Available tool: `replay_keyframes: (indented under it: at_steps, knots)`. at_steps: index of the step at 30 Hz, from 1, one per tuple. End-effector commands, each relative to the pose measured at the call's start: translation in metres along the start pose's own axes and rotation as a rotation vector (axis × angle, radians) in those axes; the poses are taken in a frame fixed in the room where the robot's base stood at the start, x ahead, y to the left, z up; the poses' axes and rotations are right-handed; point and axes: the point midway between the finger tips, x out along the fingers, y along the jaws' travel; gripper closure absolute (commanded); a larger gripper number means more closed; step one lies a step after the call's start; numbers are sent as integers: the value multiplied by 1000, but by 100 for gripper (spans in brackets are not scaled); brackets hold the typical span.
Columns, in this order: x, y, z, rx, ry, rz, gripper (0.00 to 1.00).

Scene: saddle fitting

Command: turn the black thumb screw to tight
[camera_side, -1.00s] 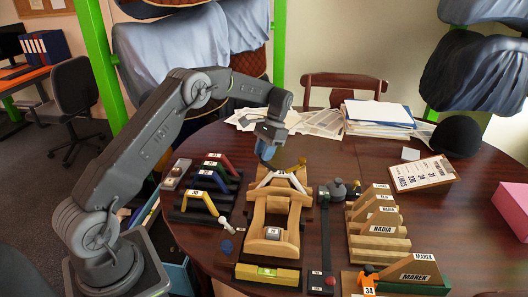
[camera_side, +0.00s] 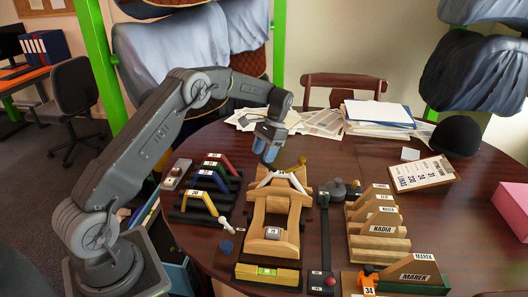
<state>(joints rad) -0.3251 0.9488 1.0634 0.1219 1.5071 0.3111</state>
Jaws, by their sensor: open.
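My gripper (camera_side: 267,156) is open, with its blue fingers pointing down above the far end of the wooden saddle fixture (camera_side: 256,216). A white angled bar (camera_side: 266,181) lies across the fixture just below the fingers. A small brass-coloured knob (camera_side: 302,160) shows right of the fingertips. I cannot make out a black thumb screw for certain; the area under the fingers is small and partly hidden. A dark rounded piece (camera_side: 338,188) stands on the table right of the fixture, apart from my gripper.
Red, blue and yellow angled bars (camera_side: 205,201) sit on black stands at left. Wooden name-marked racks (camera_side: 380,245) stand at right. A black strip with a red knob (camera_side: 330,280) lies between. A yellow level (camera_side: 267,273) is at the front. Papers lie behind.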

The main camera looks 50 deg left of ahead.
Motion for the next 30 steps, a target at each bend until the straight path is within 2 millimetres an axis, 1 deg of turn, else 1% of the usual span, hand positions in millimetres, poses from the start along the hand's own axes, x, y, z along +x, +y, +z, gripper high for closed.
replay_keyframes:
  at_steps: [2, 5, 13, 18, 22, 30]
  knots:
    - [-1, 0, 0, 0, 0, 0, 48]
    - [-10, 0, -1, 0, 3, -1, 48]
    - [-52, 0, -1, 1, 3, -1, 48]
    - [-68, 0, -1, 0, 1, -1, 48]
    - [-74, 0, 0, 0, 0, 0, 48]
    - [-75, 0, 0, 0, -1, 0, 48]
